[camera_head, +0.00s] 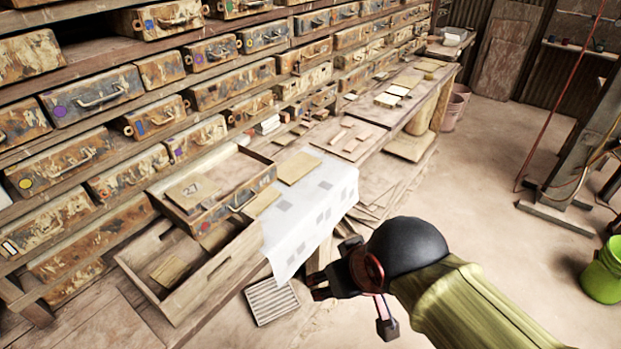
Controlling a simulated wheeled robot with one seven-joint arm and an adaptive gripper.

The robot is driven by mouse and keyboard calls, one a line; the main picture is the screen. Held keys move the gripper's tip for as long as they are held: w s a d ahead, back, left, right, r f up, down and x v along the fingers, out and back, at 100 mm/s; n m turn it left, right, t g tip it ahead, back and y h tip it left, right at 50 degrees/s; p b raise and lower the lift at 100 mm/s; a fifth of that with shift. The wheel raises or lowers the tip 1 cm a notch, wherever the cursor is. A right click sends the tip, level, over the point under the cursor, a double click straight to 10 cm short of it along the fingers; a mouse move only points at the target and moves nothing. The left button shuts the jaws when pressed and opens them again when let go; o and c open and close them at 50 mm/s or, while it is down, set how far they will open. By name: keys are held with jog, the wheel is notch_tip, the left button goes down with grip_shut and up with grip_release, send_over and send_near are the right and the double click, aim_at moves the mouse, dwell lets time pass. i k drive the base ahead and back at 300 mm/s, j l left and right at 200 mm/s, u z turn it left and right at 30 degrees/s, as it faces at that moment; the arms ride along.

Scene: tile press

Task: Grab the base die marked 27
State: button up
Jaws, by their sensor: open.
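A flat tan plate (192,190) lies in the shallow wooden box at the left, on top of a pulled-out drawer. It bears a small dark marking that looks like 27, but it is too small to read surely. My gripper (324,276) is open and empty. It is in the lower middle, to the right of the box and just beyond the white sheet's edge, apart from the plate.
The shallow box (237,205) sits over an open drawer (222,268). A white sheet (325,196) with grey squares hangs over the bench edge. Shelves of rusty drawers (95,93) line the left.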

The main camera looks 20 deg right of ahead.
aim_at(401, 92)
jog(key=i+l+z, duration=0.25)
jog(key=i+l, duration=0.2)
jog(key=l, duration=0.2)
jog(key=i+l+z, duration=0.25)
jog(key=i+l, duration=0.25)
jog(key=i+l+z, duration=0.25)
jog(key=i+l, duration=0.2)
jog(key=i+l+z, duration=0.25)
jog(key=i, duration=0.45)
jog(key=u, duration=0.25)
jog(key=i+l+u, duration=0.3)
jog(key=l+u, duration=0.3)
jog(key=i+l+u, duration=0.3)
jog(key=i+l, duration=0.1)
jog(key=l, duration=0.3)
jog(key=i+l+u, duration=0.1)
jog(key=l, duration=0.35)
jog(key=i+l, duration=0.1)
jog(key=l, duration=0.3)
jog(key=i+l+u, duration=0.1)
jog(key=l, duration=0.3)
